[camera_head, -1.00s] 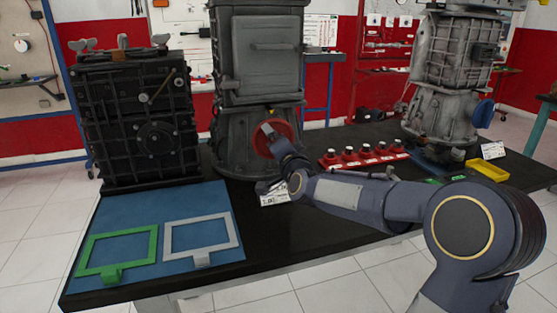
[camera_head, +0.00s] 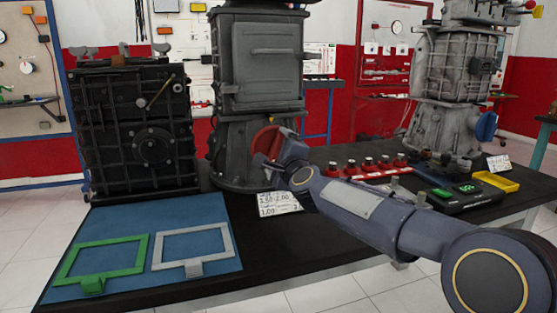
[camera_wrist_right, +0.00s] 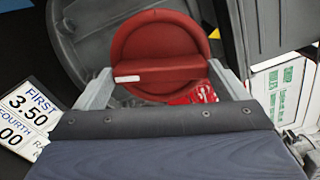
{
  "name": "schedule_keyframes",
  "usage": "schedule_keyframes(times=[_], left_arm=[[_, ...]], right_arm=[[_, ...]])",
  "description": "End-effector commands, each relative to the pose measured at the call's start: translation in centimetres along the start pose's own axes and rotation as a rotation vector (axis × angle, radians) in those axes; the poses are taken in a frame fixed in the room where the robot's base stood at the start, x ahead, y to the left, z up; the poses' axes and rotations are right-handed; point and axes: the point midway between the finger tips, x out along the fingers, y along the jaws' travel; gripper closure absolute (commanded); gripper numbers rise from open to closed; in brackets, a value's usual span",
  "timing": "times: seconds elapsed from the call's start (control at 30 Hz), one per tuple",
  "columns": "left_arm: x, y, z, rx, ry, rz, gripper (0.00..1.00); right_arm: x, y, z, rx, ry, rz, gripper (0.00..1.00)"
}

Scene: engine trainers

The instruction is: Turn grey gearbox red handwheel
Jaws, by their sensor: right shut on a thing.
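The grey gearbox (camera_head: 262,62) stands upright at the back of the black table, in the middle of the head view. Its round red handwheel (camera_head: 265,141) sits low on its front and is partly hidden by my right gripper (camera_head: 280,146). In the right wrist view the red handwheel (camera_wrist_right: 160,35) faces me, with a raised red bar across it that lies about level in the picture. The fingers of my right gripper (camera_wrist_right: 163,80) stand at the two ends of this bar and are shut on it. My left gripper is not in view.
A black gearbox (camera_head: 135,130) stands at left and a lighter gearbox with a blue handwheel (camera_head: 486,126) at right. Red knobs (camera_head: 368,165), a price-like card (camera_head: 280,203) and a yellow tray (camera_head: 497,181) lie on the table. Green (camera_head: 102,262) and grey frames (camera_head: 193,250) lie on a blue mat.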

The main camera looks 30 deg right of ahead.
Motion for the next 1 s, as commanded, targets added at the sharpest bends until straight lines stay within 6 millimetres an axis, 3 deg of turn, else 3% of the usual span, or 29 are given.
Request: schedule_keyframes(times=[0.3,0.83,0.87,0.9,1.0], left_arm=[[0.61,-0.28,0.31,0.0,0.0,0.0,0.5],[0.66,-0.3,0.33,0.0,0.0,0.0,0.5],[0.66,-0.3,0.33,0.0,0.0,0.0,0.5],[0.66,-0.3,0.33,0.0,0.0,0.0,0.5],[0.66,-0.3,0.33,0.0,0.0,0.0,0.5]], right_arm=[[0.01,0.12,-0.04,0.119,0.0,0.002,0.3],[0.01,0.07,-0.05,0.141,0.001,0.002,0.3],[0.01,0.07,-0.05,0.14,0.001,0.002,0.06],[0.01,0.07,-0.05,0.14,0.001,0.002,0.01],[0.01,0.06,-0.05,0.14,0.001,0.001,0.0]])
